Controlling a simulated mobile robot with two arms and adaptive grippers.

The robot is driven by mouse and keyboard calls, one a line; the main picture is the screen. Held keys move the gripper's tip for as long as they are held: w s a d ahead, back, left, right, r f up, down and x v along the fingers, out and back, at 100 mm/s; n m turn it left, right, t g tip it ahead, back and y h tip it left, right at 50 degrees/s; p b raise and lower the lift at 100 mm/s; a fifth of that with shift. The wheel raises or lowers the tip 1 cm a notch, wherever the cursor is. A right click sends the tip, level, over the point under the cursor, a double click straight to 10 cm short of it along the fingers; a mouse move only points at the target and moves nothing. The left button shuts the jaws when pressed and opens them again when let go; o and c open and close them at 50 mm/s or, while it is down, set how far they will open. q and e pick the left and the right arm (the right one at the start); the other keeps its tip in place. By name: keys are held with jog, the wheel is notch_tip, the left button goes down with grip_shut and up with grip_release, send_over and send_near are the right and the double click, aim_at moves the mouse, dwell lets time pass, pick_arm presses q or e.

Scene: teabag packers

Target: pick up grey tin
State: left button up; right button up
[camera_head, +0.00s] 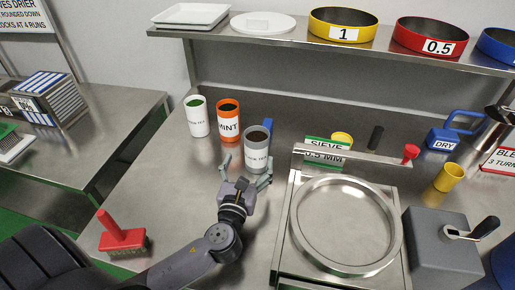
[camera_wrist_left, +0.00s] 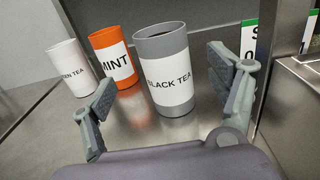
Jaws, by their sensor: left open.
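The grey tin (camera_head: 257,146) stands upright on the steel table, with a white label; in the left wrist view the label on the tin (camera_wrist_left: 166,72) reads BLACK TEA. My left gripper (camera_head: 246,178) is open and empty, just in front of the tin. In the left wrist view its two fingers (camera_wrist_left: 168,105) are spread, with the tin standing beyond and between them. I cannot see clear contact. My right gripper is not in view.
An orange MINT tin (camera_head: 229,121) and a white tin (camera_head: 197,117) stand left of the grey tin. A sieve machine (camera_head: 291,235) stands to the right, with a green SIEVE sign (camera_head: 322,152) behind it. A red-handled brush (camera_head: 121,238) lies front left. The table between brush and tins is clear.

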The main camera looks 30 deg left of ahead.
aim_at(257, 142)
pick_arm(q)
jog(key=x, duration=0.4)
jog(key=p+x, duration=0.1)
jog(key=x, duration=0.3)
jog(key=shift+w+d+f, duration=0.1)
jog(key=shift+w+f, duration=0.15)
jog(key=shift+w, duration=0.2)
jog(key=shift+s, duration=0.1)
jog(key=c, duration=1.2)
jog(key=shift+c, duration=0.3)
jog(key=shift+r, duration=0.1)
